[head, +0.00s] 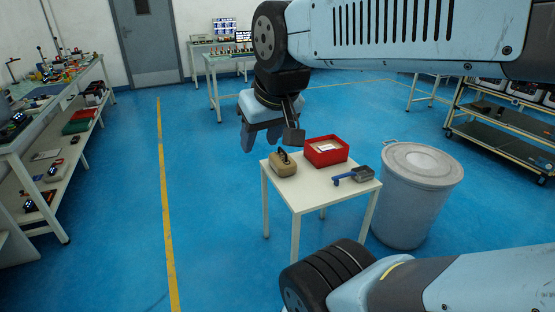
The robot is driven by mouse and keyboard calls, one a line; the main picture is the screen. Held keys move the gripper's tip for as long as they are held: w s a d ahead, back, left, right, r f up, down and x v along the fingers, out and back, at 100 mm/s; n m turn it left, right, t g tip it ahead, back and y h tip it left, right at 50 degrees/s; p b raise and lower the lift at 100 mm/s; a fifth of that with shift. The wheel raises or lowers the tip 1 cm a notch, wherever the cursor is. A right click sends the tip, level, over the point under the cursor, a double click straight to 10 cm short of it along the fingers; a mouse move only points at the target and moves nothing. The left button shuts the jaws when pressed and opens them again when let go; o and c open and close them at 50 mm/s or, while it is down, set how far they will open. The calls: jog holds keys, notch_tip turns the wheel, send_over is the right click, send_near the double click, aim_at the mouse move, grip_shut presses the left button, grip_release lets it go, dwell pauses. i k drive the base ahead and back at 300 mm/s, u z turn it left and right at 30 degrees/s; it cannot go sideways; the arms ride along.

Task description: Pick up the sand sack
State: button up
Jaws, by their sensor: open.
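The sand sack (284,168) is a small tan bag with a dark handle or tie on top. It rests upright near the left back part of a small white table (308,199). My gripper (261,138) hangs from my blue arm above and to the left of the table's back edge, in front of the sack's upper left in the picture. Its fingers point down and are apart, with nothing seen between them. The gripper looks clear of the sack, though the exact distance cannot be told.
A red bin (326,151) stands right of the sack, and a blue-handled grey scoop (352,176) lies at the table's right. A large grey lidded barrel (415,195) stands close to the table's right side. Blue floor left of the table is clear, up to the workbench (40,148).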

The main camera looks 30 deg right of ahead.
aim_at(283, 164)
jog(key=u, duration=0.05)
jog(key=i, duration=0.85)
jog(key=z, duration=0.2)
jog(key=k, duration=0.85)
jog(key=u, duration=0.2)
jog(key=i, duration=1.05)
